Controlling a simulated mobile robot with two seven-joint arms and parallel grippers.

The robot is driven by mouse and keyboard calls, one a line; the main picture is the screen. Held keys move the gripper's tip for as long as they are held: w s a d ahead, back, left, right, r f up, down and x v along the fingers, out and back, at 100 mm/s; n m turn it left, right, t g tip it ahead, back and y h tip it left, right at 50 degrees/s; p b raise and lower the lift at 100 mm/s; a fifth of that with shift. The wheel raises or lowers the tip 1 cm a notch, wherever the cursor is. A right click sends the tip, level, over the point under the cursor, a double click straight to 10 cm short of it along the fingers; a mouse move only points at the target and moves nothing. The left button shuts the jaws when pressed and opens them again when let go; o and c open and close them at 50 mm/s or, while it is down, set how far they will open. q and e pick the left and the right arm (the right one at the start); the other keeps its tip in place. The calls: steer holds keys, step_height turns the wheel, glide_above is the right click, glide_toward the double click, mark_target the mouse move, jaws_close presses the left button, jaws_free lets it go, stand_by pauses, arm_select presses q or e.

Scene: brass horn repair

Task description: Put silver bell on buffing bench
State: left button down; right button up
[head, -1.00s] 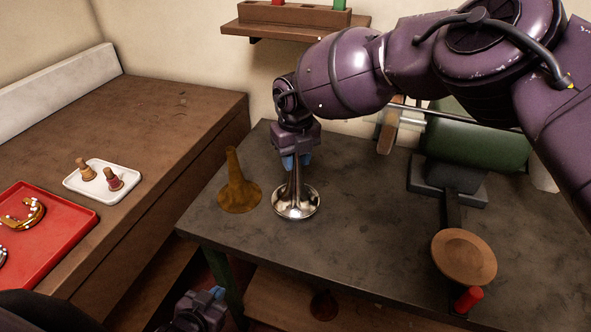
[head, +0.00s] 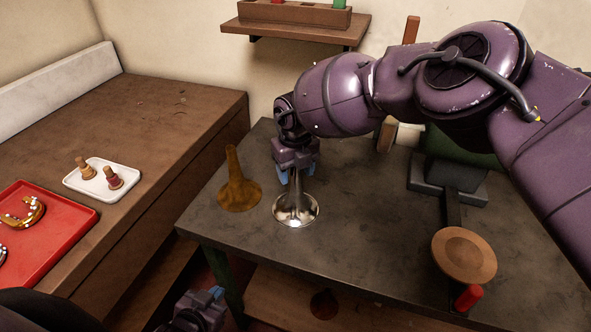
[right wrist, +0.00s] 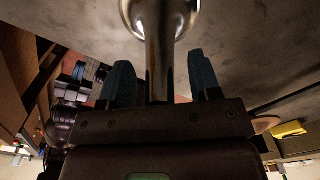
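The silver bell (head: 296,211) stands upright, flare down, on the dark bench top (head: 370,235). Its narrow stem points up between the blue fingers of my right gripper (head: 297,175). In the right wrist view the bell's stem (right wrist: 160,50) runs between the spread fingers of my right gripper (right wrist: 162,82), with a gap on both sides, so the gripper is open around it. My left gripper (head: 211,302) is low at the bottom edge, away from the bell. Its fingers are too unclear to judge.
A dull brass bell (head: 238,185) stands close left of the silver one. A round wooden disc (head: 463,256) and red knob (head: 467,298) are at the right. A brown counter holds a white tray (head: 75,183) and red tray (head: 72,222). The bench's front middle is clear.

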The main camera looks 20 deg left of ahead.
steer(key=shift+r, duration=0.15)
steer(key=shift+w+r, duration=0.1)
steer(key=shift+r, duration=0.25)
step_height(320, 180, up, 11)
steer(key=shift+r, duration=0.15)
stand_by(0.5)
